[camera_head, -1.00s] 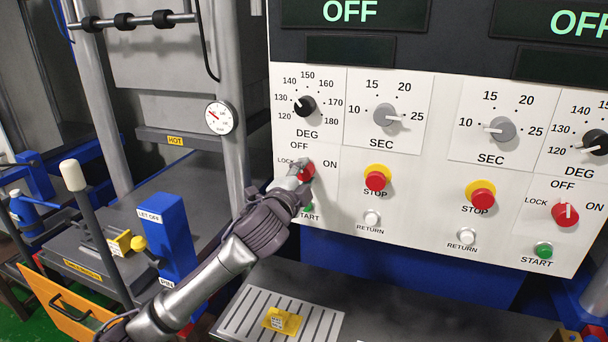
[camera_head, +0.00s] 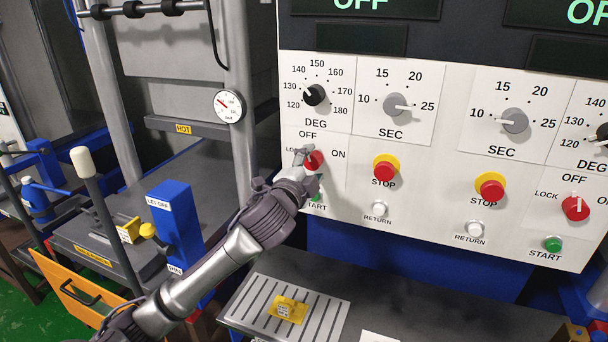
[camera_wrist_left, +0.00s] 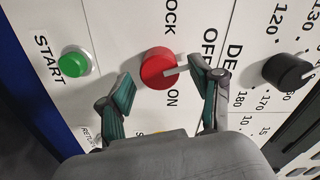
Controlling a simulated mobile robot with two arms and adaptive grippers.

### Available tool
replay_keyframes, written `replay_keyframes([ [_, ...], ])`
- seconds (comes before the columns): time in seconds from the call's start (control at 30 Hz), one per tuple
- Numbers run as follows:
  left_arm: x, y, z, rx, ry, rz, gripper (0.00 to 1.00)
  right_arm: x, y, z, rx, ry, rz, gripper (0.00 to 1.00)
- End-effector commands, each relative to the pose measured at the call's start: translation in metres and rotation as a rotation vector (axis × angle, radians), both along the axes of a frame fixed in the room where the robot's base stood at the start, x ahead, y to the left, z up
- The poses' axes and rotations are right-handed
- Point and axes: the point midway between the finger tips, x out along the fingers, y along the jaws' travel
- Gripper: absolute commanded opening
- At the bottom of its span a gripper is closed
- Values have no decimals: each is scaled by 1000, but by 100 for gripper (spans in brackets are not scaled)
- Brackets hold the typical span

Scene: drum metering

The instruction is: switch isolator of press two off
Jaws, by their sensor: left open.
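The left panel's isolator is a red rotary knob (camera_head: 315,160) with LOCK, OFF and ON marks. It also shows in the left wrist view (camera_wrist_left: 158,69), where its pale pointer is turned towards OFF. My left gripper (camera_head: 308,171) is open at this knob. In the left wrist view its two dark green-padded fingers (camera_wrist_left: 163,73) are spread on either side of the knob's near part; whether they touch it I cannot tell. The right panel's red isolator (camera_head: 576,208) has its pointer up at OFF. My right gripper is out of view.
A green START button (camera_wrist_left: 74,63) lies close to the left finger in the wrist view. A black DEG dial (camera_head: 314,95) sits above the isolator, and a red STOP button (camera_head: 384,171) to its right. A blue LET OFF box (camera_head: 174,226) stands left of my forearm.

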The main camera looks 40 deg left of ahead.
Motion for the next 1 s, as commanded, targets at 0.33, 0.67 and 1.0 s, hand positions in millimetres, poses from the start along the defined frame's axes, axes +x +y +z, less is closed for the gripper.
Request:
replay_keyframes([
  [0.33, -67, -17, -2, 0, 3, -3, 65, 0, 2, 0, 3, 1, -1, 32],
  [0.67, -108, -26, -1, -1, 3, -1, 65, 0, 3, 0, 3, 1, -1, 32],
  [1.0, -110, -27, 0, 0, 1, 0, 65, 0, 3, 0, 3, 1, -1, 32],
])
